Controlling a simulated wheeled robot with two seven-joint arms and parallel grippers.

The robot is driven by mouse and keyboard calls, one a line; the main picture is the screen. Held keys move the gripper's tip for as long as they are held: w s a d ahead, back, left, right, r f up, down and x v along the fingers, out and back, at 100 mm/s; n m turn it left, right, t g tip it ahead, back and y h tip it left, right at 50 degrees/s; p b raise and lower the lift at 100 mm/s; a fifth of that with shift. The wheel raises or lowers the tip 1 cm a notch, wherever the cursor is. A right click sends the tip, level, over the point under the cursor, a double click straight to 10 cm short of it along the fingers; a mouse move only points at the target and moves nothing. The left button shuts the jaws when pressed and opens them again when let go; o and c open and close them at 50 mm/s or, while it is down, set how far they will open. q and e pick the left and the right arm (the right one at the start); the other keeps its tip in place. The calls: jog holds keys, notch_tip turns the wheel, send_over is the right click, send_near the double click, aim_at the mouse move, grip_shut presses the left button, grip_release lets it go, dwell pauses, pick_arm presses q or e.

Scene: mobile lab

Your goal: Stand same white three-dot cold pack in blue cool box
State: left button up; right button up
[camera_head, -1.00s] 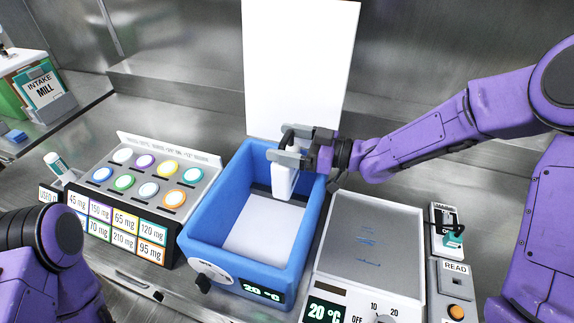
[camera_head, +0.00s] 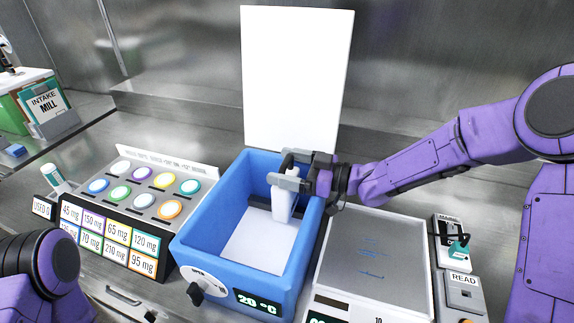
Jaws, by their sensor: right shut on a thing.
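The blue cool box (camera_head: 213,215) stands open in the middle of the head view, with its white lid (camera_head: 296,80) upright behind it. A dial and a display reading 20 °C are on its front. My right gripper (camera_head: 290,180) is at the box's back right, shut on the white cold pack (camera_head: 281,206). The pack hangs upright inside the box, near its right wall. I cannot make out dots on it, or whether its lower end touches the white box floor (camera_head: 256,246). Of my left arm only a purple link shows at lower left; its gripper is out of view.
A rack with several coloured round caps (camera_head: 142,200) and mg labels stands left of the box. A grey-topped device (camera_head: 374,262) stands close on the right, beside a READ button unit (camera_head: 462,290). An INTAKE MILL sign (camera_head: 46,105) is at far left.

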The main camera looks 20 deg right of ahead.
jog(key=o, duration=1.5)
jog(key=shift+w, duration=0.1)
jog(key=shift+r, duration=0.15)
jog(key=shift+r+p, duration=0.4)
jog(key=shift+r, duration=0.05)
jog(key=b+v, duration=0.1)
jog(key=v, duration=1.1)
jog(key=shift+b, duration=0.3)
